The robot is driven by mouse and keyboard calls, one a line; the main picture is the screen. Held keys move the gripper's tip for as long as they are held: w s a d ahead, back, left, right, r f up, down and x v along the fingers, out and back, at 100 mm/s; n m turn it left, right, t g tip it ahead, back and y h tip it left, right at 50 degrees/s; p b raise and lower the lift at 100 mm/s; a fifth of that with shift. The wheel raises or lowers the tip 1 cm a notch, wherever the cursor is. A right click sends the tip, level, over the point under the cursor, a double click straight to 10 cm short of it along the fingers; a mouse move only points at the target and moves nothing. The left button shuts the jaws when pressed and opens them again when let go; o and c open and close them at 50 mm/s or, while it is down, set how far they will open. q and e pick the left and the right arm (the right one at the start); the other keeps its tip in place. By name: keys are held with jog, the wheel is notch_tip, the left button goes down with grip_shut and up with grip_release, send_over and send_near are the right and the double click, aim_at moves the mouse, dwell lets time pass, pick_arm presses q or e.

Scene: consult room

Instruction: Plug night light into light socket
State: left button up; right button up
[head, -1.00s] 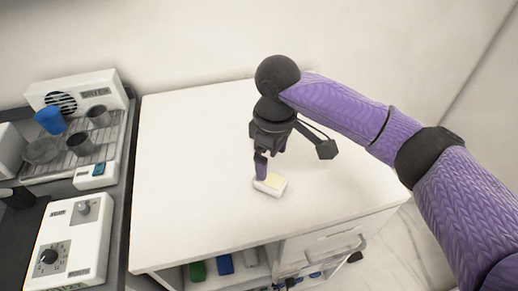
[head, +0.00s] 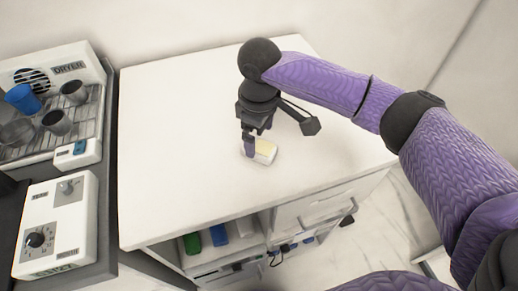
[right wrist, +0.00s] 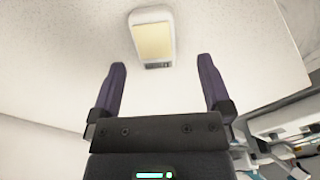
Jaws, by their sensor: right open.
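The night light (head: 265,152), a small white block with a pale yellow panel, lies on the white cabinet top. In the right wrist view the night light (right wrist: 153,38) lies beyond the fingertips, roughly centred between them. My right gripper (head: 250,152) points down at the night light in the head view, and its fingers partly cover the near side. In the right wrist view my right gripper (right wrist: 160,70) is open with nothing between its two purple fingers. My left gripper is not in view. I see no light socket that I can make out.
The white cabinet top (head: 180,160) is otherwise bare, with a wall behind it. Open shelves below hold a green item (head: 192,243) and a blue item (head: 219,235). At left stand a dryer rack (head: 55,100) with cups and a white dial box (head: 58,228).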

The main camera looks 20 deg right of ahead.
aim_at(262, 147)
jog(key=f, duration=0.1)
jog(key=f+b, duration=0.1)
jog(key=f, duration=0.1)
jog(key=f+b, duration=0.1)
jog(key=shift+w+d+f, duration=0.1)
jog(key=shift+d+f, duration=0.1)
jog(key=shift+d, duration=0.15)
jog(key=shift+f, duration=0.4)
jog(key=shift+c, duration=0.5)
jog(key=c, duration=1.1)
jog(key=shift+o, duration=0.2)
notch_tip(262, 147, up, 10)
jog(key=p, duration=0.3)
jog(key=shift+f, duration=0.25)
jog(key=shift+r, duration=0.3)
